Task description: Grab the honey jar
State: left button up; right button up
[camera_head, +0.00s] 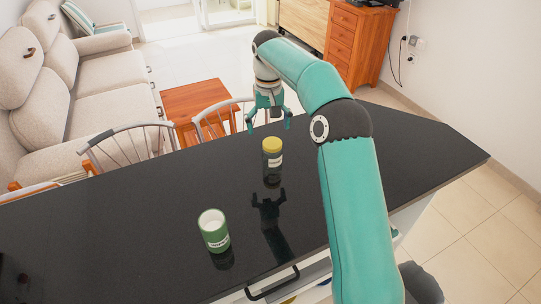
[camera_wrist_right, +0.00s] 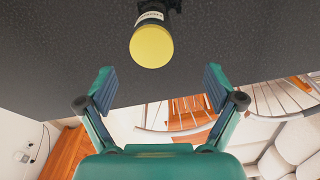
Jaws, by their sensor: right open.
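The honey jar (camera_head: 272,155) stands upright on the black counter, with a yellow lid, a dark glass body and a pale label. In the right wrist view its yellow lid (camera_wrist_right: 152,46) shows at the top centre, beyond the fingertips. My right gripper (camera_head: 269,124) is open and empty, above the counter's far edge, just behind and above the jar in the head view. Its two spread fingers (camera_wrist_right: 160,85) show in the wrist view, with nothing between them. The jar and the fingers appear apart. My left gripper is in neither view.
A green and white canister (camera_head: 214,232) stands on the counter (camera_head: 120,230), left of and nearer than the jar. Chairs (camera_head: 130,148) stand along the far edge. A sofa (camera_head: 95,75) and a wooden cabinet (camera_head: 357,40) are beyond. The counter around the jar is clear.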

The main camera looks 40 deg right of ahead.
aim_at(270, 143)
notch_tip(270, 143, down, 6)
jog(key=shift+s+d+f, duration=0.1)
jog(key=shift+s+f, duration=0.05)
jog(key=shift+s+d+f+p, duration=0.1)
jog(key=shift+d+f+p, duration=0.1)
jog(key=shift+f, duration=1.15)
jog(key=shift+d+f+p, duration=0.15)
jog(key=shift+d+f, duration=0.05)
jog(key=shift+f, duration=1.1)
jog(key=shift+c, duration=0.2)
jog(key=shift+s+a, duration=0.1)
jog(key=c, duration=1.3)
jog(key=shift+r, duration=0.1)
